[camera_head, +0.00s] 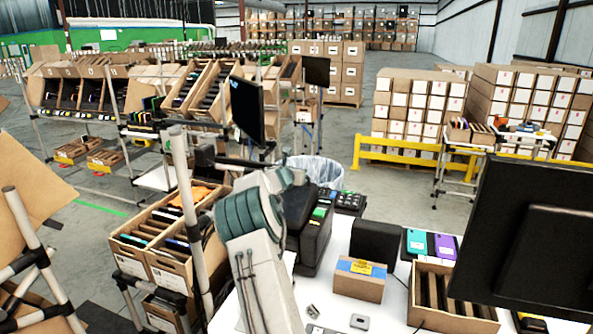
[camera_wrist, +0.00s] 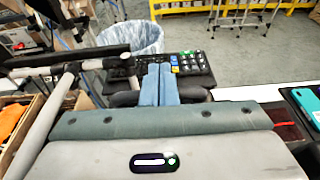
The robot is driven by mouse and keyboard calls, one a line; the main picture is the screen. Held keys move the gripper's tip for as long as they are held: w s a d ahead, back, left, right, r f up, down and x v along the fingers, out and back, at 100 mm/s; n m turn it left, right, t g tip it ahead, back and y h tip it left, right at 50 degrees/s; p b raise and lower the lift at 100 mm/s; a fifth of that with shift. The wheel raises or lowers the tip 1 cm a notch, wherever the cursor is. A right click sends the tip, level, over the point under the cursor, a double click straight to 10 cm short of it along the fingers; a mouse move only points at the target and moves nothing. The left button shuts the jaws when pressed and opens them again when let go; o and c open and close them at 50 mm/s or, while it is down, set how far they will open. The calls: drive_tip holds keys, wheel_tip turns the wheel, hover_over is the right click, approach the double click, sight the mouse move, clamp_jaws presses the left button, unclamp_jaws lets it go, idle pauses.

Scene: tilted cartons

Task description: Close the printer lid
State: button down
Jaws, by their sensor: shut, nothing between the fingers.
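The black printer (camera_head: 317,235) stands on the white table just right of my arm, which hides its left side. Small green marks show near its top. I cannot tell clearly how far its lid is open. In the wrist view a dark rounded shape (camera_wrist: 195,94), probably part of the printer, shows behind and beside my fingers. My gripper (camera_wrist: 158,70) is shut and empty, its two blue-grey fingers side by side, pointing toward a black keypad (camera_wrist: 190,63). I cannot tell whether the fingertips touch anything. In the head view my arm hides the fingers.
A black monitor (camera_head: 530,235) fills the right. A lined bin (camera_head: 318,172) is behind the printer. Grey posts (camera_head: 187,215) and cartons of devices (camera_head: 160,245) crowd the left.

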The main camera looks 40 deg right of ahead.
drive_tip(key=shift+w+d+f, duration=0.35)
drive_tip(key=shift+d+f, duration=0.1)
drive_tip(key=shift+f, duration=0.3)
drive_tip(key=shift+w+d+f, duration=0.35)
drive_tip(key=shift+d+f, duration=0.15)
drive_tip(key=shift+f, duration=0.25)
drive_tip(key=shift+w+d+f, duration=0.35)
drive_tip(key=shift+d+f, duration=0.1)
drive_tip(key=shift+f, duration=0.3)
